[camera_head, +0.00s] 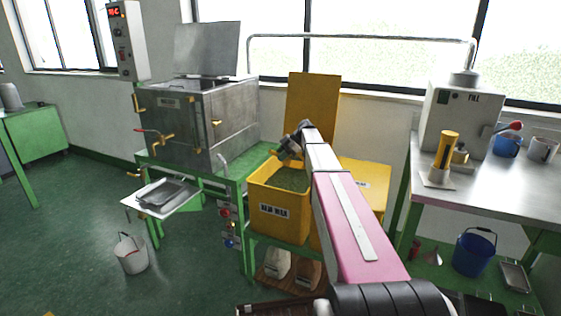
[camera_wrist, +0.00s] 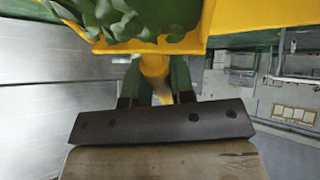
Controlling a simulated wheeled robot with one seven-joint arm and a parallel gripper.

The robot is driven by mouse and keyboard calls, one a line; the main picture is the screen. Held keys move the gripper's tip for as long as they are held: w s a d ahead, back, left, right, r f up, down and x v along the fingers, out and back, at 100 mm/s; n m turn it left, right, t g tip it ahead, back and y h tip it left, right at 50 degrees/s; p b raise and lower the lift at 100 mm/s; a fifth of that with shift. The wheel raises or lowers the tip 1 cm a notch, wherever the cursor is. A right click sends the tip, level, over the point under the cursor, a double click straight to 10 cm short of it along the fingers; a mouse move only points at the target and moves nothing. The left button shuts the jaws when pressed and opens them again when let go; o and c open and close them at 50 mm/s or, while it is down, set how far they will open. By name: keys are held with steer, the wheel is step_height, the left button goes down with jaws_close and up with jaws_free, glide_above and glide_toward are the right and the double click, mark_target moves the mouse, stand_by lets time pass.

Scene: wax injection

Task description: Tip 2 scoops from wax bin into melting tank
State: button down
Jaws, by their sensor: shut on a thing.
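The melting tank (camera_head: 190,125) is a steel box on a green stand at the left, its lid (camera_head: 206,50) raised. The yellow wax bin (camera_head: 277,215) stands right of it, lid up, with green wax (camera_head: 289,180) inside. My gripper (camera_head: 289,152) is above the bin's opening. In the wrist view my gripper (camera_wrist: 155,88) is shut on the yellow handle (camera_wrist: 154,66) of a scoop. The yellow scoop (camera_wrist: 225,20) carries green wax lumps (camera_wrist: 130,18).
A second yellow bin (camera_head: 367,177) is at the right, partly behind my arm. A tray (camera_head: 162,193) sits on a shelf before the tank. A white bucket (camera_head: 131,253) stands on the floor. A steel bench (camera_head: 490,190) with a filling machine (camera_head: 462,118) is at the right.

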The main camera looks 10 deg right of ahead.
step_height(320, 180, up, 11)
stand_by(1.0)
steer(key=shift+r, duration=0.1)
stand_by(0.5)
